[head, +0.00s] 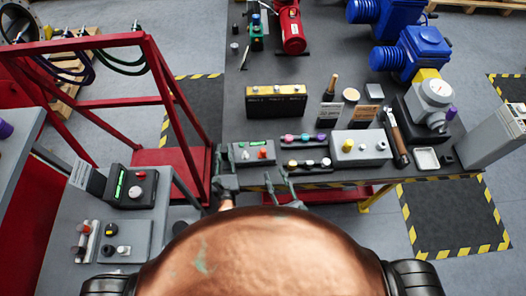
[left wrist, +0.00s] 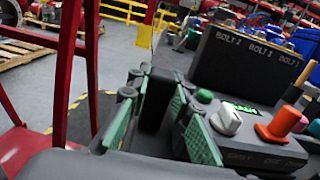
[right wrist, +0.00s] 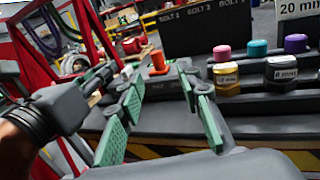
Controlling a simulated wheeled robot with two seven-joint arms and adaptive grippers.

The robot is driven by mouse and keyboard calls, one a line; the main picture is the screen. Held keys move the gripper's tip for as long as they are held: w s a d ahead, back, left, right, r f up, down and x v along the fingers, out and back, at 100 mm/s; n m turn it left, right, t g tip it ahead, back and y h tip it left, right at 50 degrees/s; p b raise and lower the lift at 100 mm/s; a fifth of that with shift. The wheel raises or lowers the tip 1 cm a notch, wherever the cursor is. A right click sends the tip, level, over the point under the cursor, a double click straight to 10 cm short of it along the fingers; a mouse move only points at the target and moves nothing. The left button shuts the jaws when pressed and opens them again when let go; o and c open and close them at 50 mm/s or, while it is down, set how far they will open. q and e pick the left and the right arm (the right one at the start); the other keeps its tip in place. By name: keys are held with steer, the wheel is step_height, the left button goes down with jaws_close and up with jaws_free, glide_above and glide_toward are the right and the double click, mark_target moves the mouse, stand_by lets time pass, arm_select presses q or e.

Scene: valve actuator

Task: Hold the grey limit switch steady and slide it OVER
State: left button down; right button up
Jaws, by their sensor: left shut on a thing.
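My left gripper (head: 226,182) is at the table's near left edge, beside the control box. In the left wrist view its green-padded fingers (left wrist: 160,104) stand on either side of a dark grey block (left wrist: 157,92), which I take to be the grey limit switch. The block is upright and partly hidden by the fingers. My right gripper (head: 279,178) is open and empty at the table's front edge, right of the left one. Its spread green pads show in the right wrist view (right wrist: 163,112).
A control box (head: 243,154) with white and orange knobs stands just right of my left gripper. A black bolt box (head: 276,103) stands behind. A red frame (head: 165,90) rises at left.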

mark_target(264, 154)
steer(key=x, duration=1.1)
steer(key=shift+w+a+f, duration=0.2)
steer(key=shift+a, duration=0.15)
jaws_close()
